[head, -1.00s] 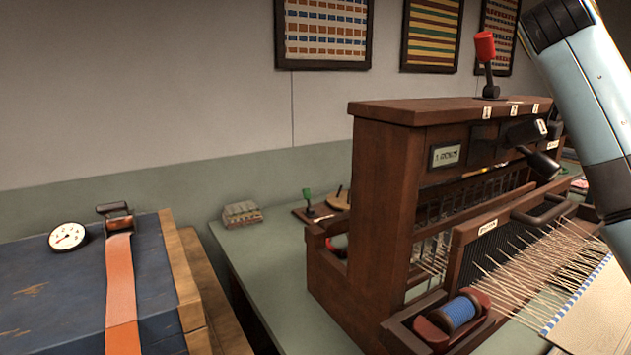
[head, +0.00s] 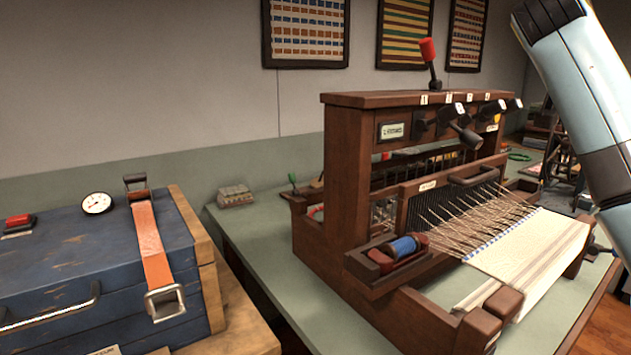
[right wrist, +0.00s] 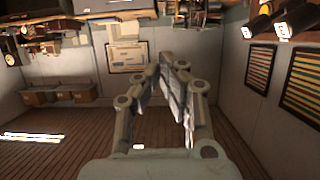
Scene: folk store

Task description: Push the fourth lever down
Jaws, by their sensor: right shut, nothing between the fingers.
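The wooden loom (head: 345,170) stands on the green table. Small white number tags run along its top beam (head: 390,97). Several black-knobbed levers stick out of its front; one knob (head: 465,137) hangs lower than the others. The farthest lever knob (head: 514,104) is raised, close to the left edge of my right arm in the picture. My right gripper (right wrist: 168,74) shows in the right wrist view, shut and empty, apart from anything. Black lever knobs (right wrist: 286,26) with white labels appear there at the top right. My left gripper is not in view.
A red-handled lever (head: 430,62) stands upright on the loom's top beam. Cloth (head: 530,245) and threads stretch from its front. A blue chest (head: 90,265) with an orange strap is on the left.

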